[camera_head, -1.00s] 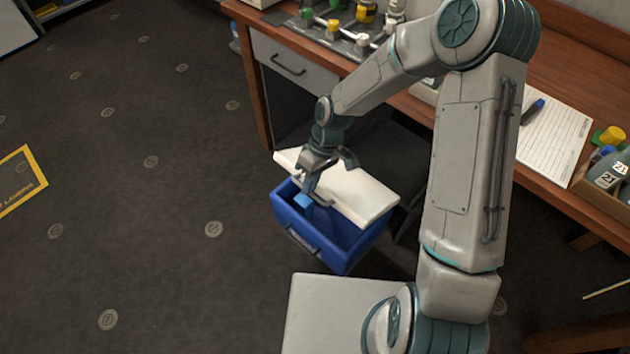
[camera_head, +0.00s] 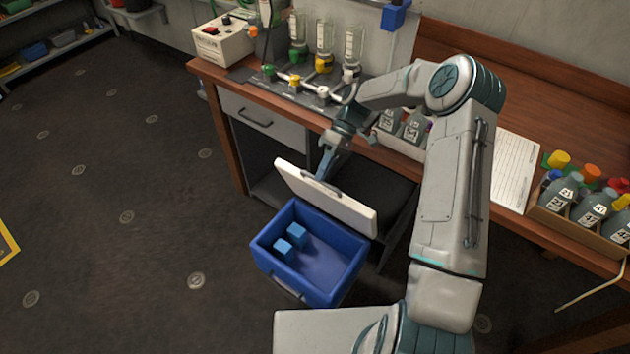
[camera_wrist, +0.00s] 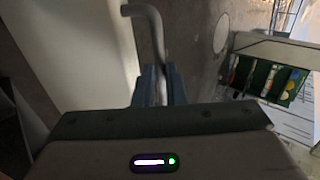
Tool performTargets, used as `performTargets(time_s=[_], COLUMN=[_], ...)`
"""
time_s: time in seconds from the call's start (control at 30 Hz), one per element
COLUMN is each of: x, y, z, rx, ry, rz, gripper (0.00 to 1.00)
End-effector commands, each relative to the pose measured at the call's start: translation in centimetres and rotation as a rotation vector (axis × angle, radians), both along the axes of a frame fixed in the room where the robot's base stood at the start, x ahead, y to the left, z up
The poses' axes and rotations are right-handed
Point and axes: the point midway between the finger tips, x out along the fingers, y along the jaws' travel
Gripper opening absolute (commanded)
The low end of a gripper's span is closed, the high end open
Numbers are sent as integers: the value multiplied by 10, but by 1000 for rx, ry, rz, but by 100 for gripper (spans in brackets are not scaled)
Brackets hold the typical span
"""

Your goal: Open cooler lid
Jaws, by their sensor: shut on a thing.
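The blue cooler (camera_head: 350,283) stands on the dark floor in front of the bench. Its white lid (camera_head: 345,212) is tilted up steeply along the bench side, and the inside shows. Blue cubes (camera_head: 297,230) lie inside at the left. My gripper (camera_head: 324,172) is at the lid's upper side, shut on the grey lid handle (camera_head: 334,190). In the wrist view the bent bar of the handle (camera_wrist: 146,14) runs down between the fingers (camera_wrist: 160,88), with the white lid (camera_wrist: 80,50) to the left.
The wooden bench (camera_head: 228,84) with a grey drawer (camera_head: 265,120) is right behind the lid. Bottles in a box (camera_head: 590,228) and a paper pad (camera_head: 512,165) lie on the bench. The floor to the left (camera_head: 130,170) is clear.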

Motion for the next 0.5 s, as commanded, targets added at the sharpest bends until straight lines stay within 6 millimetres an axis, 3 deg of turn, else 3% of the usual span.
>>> performTargets(time_s=[0.5], x=[8], y=[-12], z=[-7], rx=[-13], ry=[-6], rz=[-5], gripper=[0])
